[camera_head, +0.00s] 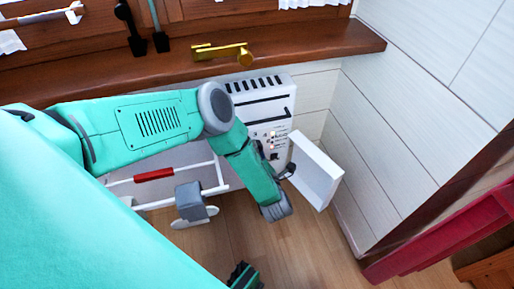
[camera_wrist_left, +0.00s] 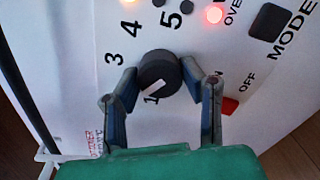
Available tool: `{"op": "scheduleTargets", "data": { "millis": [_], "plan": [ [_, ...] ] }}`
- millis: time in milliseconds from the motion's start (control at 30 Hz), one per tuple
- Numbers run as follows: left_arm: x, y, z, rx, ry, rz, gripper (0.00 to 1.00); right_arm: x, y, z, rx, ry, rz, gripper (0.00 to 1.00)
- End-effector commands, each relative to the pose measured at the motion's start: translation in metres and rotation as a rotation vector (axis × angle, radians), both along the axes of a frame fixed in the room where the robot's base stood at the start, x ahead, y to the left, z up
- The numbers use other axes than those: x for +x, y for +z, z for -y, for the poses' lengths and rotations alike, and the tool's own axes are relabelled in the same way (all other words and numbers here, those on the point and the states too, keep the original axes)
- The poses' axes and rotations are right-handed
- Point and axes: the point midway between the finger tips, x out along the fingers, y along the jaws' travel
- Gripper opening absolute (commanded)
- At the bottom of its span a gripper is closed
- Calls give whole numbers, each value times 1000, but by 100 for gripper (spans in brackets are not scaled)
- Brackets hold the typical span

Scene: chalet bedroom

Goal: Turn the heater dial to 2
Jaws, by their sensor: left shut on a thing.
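The white heater (camera_head: 258,99) stands under the window sill, its white panel door (camera_head: 318,172) swung open to the right. In the left wrist view, the round dark dial (camera_wrist_left: 161,66) sits on the heater's white control face. Its white pointer mark faces lower left, at the number 1. The numbers 3, 4 and 5 show; the place between 1 and 3 is behind a finger. My left gripper (camera_wrist_left: 160,76) is shut on the dial, one finger on each side. In the head view my left forearm hides much of this area. A dark piece at the bottom may be my right gripper (camera_head: 243,275); its fingers are unclear.
A red light (camera_wrist_left: 214,14) is lit beside the dial, near a dark MODE button (camera_wrist_left: 269,21) and a red switch (camera_wrist_left: 229,106). A brass object (camera_head: 228,53) lies on the wooden sill (camera_head: 320,42). A red piece of furniture (camera_head: 440,235) stands at right.

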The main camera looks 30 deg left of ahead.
Motion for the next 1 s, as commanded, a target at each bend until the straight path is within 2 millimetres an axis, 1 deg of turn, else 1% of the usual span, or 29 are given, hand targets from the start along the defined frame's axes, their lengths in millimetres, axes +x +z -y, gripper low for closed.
{"op": "scheduleTargets", "data": {
  "millis": [33, 300, 800, 833, 867, 1000],
  "plan": [
    [3, 1, 3, 10, -9, -17, 7, 0, 2, 0, 0, 0, 0, 78],
    [3, 0, 4, 64, -10, -82, 7, 0, 4, 0, 0, 0, 0, 78],
    [3, 0, 4, 76, -10, -94, 7, 0, 4, 0, 0, 0, 0, 78],
    [3, 0, 4, 75, -11, -95, 46, 0, 4, 0, 0, 0, 0, 78],
    [3, 0, 3, 75, -9, -95, 56, 0, 4, 0, 0, 0, 0, 78],
    [2, 0, 2, 77, -7, -96, 56, 0, 4, 0, 0, 0, 0, 78]
  ]
}}
